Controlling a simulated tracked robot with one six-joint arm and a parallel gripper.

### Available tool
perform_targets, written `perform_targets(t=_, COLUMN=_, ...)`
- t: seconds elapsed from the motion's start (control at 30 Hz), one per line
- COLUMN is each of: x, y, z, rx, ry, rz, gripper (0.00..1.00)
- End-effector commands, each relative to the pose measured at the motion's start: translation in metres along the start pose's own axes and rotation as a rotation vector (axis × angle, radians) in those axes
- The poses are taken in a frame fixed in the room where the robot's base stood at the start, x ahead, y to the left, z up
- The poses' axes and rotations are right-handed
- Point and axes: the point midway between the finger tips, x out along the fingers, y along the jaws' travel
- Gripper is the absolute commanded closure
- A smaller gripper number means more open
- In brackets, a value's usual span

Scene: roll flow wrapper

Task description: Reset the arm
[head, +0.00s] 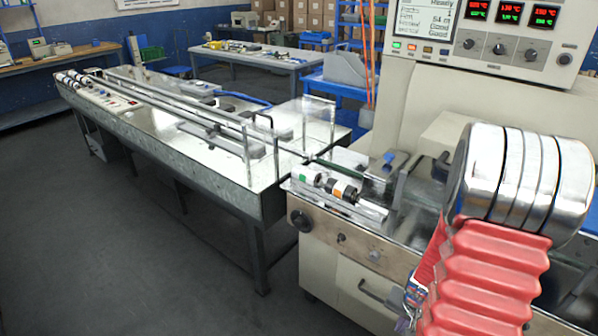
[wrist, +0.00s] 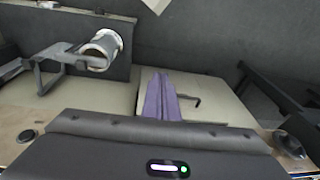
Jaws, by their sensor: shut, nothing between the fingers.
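My gripper (wrist: 158,78) shows in the wrist view as two purple fingers side by side, pressed together, with nothing between them. They rise from the dark wrist housing at the bottom of that view. Behind them lie a pale machine surface and a dark handle-like bar; I see no contact with either. In the head view my arm, with its red ribbed sleeve and shiny metal cylinder, fills the right side in front of the wrapper machine (head: 345,255). The fingers cannot be made out clearly there.
A long infeed conveyor (head: 200,165) runs to the back left. The control panel (head: 500,45) stands behind my arm. A worktable (head: 262,60) is at the back. The floor (head: 110,265) at left is clear. A pale roller (wrist: 103,47) on a dark bracket is left of my fingers.

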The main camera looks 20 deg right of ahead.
Motion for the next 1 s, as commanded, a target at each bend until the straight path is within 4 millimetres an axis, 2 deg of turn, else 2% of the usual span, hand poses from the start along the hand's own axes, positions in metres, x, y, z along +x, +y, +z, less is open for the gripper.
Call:
perform_targets(t=0.1, x=-0.028, y=-0.024, z=0.009, rx=-0.069, ry=-0.029, rz=-0.023, gripper=1.0)
perform_targets(t=0.4, x=-0.093, y=-0.068, z=0.04, rx=-0.236, ry=-0.09, rz=-0.05, gripper=1.0)
perform_targets(t=0.7, x=-0.156, y=-0.097, z=0.075, rx=-0.401, ry=-0.11, rz=-0.053, gripper=1.0)
perform_targets(t=1.0, x=-0.214, y=-0.116, z=0.107, rx=-0.563, ry=-0.078, rz=-0.054, gripper=1.0)
